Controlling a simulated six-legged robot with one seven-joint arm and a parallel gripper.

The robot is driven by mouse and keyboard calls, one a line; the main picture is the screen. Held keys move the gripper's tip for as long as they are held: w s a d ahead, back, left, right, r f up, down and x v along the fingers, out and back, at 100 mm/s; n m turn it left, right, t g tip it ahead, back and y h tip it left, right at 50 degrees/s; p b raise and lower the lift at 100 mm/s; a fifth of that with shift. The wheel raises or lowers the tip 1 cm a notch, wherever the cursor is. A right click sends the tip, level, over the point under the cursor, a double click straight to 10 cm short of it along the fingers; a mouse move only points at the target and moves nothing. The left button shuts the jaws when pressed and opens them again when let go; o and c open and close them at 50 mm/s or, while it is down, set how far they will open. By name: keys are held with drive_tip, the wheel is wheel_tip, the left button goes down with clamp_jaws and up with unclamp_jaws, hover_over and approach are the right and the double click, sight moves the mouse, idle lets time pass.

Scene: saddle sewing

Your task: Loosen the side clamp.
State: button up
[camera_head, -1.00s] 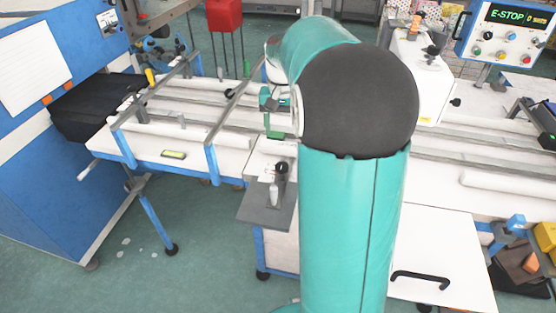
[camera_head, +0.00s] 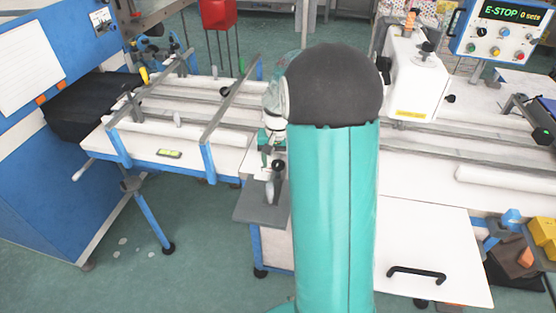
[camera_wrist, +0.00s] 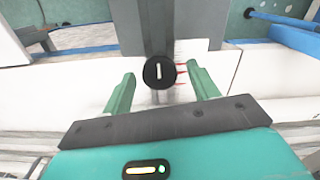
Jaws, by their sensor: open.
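In the wrist view a round black knob (camera_wrist: 159,72) with a white line mark stands in front of a grey bar (camera_wrist: 146,25); I take it to be the side clamp's knob. Small red marks show just right of it on a white surface. My gripper (camera_wrist: 161,78) is open, its two green fingers on either side of the knob with visible gaps. In the head view a black knob (camera_head: 278,165) shows above a grey plate (camera_head: 262,208) at the table's front edge. My arm hides much of the gripper there.
The white table (camera_head: 230,150) has long rails and blue-edged cross frames (camera_head: 207,160) left of my arm. A white machine housing (camera_head: 415,75) stands behind right, near an E-STOP panel (camera_head: 505,30). A white drawer front (camera_head: 430,245) with a black handle is at front right.

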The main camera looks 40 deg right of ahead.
drive_tip(key=c, duration=1)
drive_tip(key=shift+n, duration=0.3)
drive_tip(key=n, duration=0.4)
drive_tip(key=shift+r, duration=0.1)
drive_tip(key=n, duration=0.5)
drive_tip(key=shift+n, duration=0.3)
drive_tip(key=n, duration=1)
drive_tip(key=shift+n, duration=0.4)
